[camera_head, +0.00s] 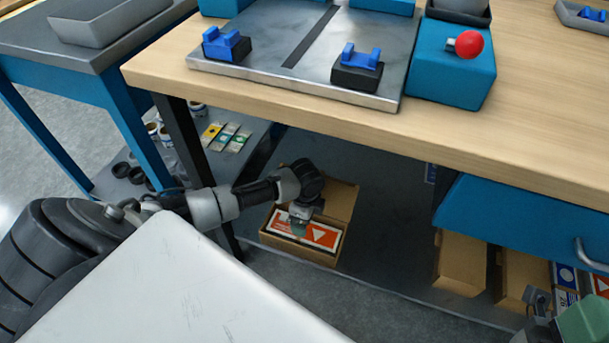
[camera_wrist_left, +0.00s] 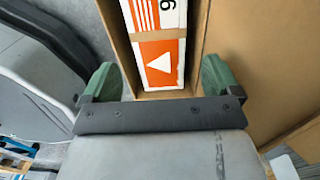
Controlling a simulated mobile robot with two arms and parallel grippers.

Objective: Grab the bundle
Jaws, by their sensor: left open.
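The bundle (camera_head: 322,237), orange and white with a white triangle, lies in an open cardboard box (camera_head: 346,204) on the shelf under the workbench. In the left wrist view the bundle (camera_wrist_left: 158,45) runs up from between my fingers, with brown box walls on both sides. My left gripper (camera_head: 300,224) is over the box, pointing down. Its green fingers (camera_wrist_left: 159,82) are open, one on each side of the bundle, with nothing gripped. I cannot tell how deep they are. My right gripper (camera_head: 558,322) is partly cut off at the lower right; its jaw gap is unclear.
The wooden bench top (camera_head: 520,150) overhangs the shelf, and a black leg (camera_head: 180,140) stands left of the box. More cardboard boxes (camera_head: 461,262) stand at the right under a blue drawer unit (camera_head: 520,228). The shelf middle (camera_head: 395,235) is clear.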

